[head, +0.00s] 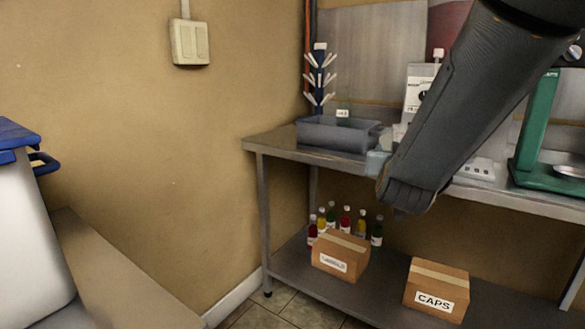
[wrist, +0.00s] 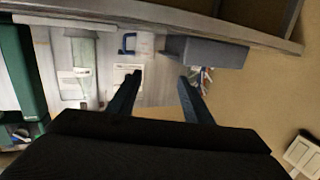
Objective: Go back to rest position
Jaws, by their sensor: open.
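My arm (head: 455,100) reaches down from the upper right in the head view, in front of the metal workbench (head: 270,147). The fingers of my gripper are not clear in that view. In the wrist view my gripper (wrist: 160,80) shows two dark fingers spread apart with nothing between them. The wrist picture shows the bench turned over, with the grey tub (wrist: 207,52) beyond the right finger. The same grey tub (head: 335,133) stands on the bench to the left of my arm in the head view.
A green stand (head: 535,130) is on the bench at right. The lower shelf holds several bottles (head: 345,220), a cardboard box (head: 340,256) and a CAPS box (head: 437,290). A white bucket with a blue lid (head: 25,220) stands at far left. A blue drying rack (head: 320,78) is behind the tub.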

